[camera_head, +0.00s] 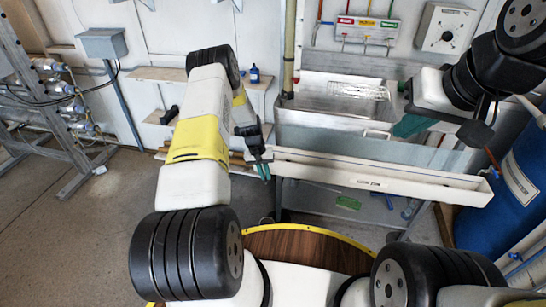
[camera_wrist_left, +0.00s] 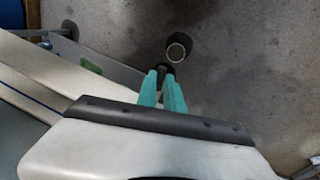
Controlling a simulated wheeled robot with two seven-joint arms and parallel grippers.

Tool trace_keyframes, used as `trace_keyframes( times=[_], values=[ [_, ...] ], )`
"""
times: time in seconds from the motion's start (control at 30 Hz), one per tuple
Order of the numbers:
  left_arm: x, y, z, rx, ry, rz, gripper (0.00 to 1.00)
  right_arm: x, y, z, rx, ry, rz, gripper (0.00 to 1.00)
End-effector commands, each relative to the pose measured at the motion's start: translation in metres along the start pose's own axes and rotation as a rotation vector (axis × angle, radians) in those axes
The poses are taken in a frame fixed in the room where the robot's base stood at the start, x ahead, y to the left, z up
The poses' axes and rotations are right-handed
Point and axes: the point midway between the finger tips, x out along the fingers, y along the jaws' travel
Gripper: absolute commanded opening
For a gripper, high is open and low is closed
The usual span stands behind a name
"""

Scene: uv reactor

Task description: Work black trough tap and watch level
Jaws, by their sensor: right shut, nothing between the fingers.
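The long white trough (camera_head: 400,178) runs across the middle of the head view, with a label on its front. My left gripper (camera_head: 263,172) is at its left end, with teal fingers pointing down. In the left wrist view a small black part (camera_wrist_left: 163,70), perhaps the tap, shows at the teal fingertips (camera_wrist_left: 162,80). The fingertips are close together there, and I cannot tell whether they grip it. The trough (camera_wrist_left: 28,75) also shows at the left of that view. My right gripper (camera_head: 408,126) is shut and empty, above the trough's back right part. Any level inside the trough is unclear.
A dark round cup (camera_wrist_left: 180,47) stands on the floor beyond the left fingertips. A metal sink (camera_head: 335,105) is behind the trough. A blue drum (camera_head: 510,195) stands at the right. A metal frame (camera_head: 50,100) stands at the left, with open floor before it.

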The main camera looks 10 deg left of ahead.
Motion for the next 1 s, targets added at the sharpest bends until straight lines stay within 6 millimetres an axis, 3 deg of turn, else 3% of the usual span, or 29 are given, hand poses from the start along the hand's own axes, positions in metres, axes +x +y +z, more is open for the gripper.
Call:
trace_keyframes(
  times=[0.57, 1.0],
  values=[
    [0.000, 0.004, 0.000, -0.070, 0.014, 0.000, 0.00, 0.000, 0.000, 0.000, 0.000, 0.000, 0.000, 0.00],
    [0.003, 0.017, -0.001, -0.421, 0.084, -0.001, 0.00, 0.000, 0.000, 0.000, 0.000, 0.000, 0.000, 0.00]
  ],
)
